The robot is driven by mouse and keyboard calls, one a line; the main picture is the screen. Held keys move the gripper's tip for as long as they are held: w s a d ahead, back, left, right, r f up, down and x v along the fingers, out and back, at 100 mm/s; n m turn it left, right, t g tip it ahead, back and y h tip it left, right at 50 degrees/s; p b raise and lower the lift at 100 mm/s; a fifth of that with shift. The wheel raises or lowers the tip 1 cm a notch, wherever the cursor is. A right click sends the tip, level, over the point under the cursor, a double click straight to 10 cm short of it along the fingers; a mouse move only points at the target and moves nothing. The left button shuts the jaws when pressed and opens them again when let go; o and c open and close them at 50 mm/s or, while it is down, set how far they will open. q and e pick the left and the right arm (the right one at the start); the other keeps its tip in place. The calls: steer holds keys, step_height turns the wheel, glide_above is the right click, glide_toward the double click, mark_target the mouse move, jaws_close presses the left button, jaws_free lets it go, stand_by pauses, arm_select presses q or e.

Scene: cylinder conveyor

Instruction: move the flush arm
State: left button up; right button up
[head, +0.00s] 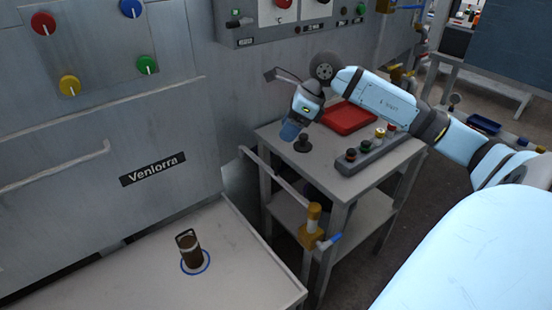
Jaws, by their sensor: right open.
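My right arm reaches in from the right, above the small table. My right gripper (290,131) points down over the table's back left part, open, well above and behind the brass fitting and apart from it. Its fingers are small and hard to make out. My left gripper is out of view.
A brown handled cylinder (189,248) stands in a blue ring on the light bench (115,280). The cabinet (60,205) walls off the left.

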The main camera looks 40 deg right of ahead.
mark_target(276, 158)
steer(key=shift+h, duration=0.8)
steer(key=x, duration=0.4)
steer(key=d+b+x, duration=0.1)
steer(key=x, duration=0.3)
steer(key=d+b+x, duration=0.1)
steer(key=x, duration=0.3)
steer(key=shift+w+f, duration=0.15)
steer(key=shift+f, duration=0.25)
steer(key=shift+c, duration=0.2)
jaws_close()
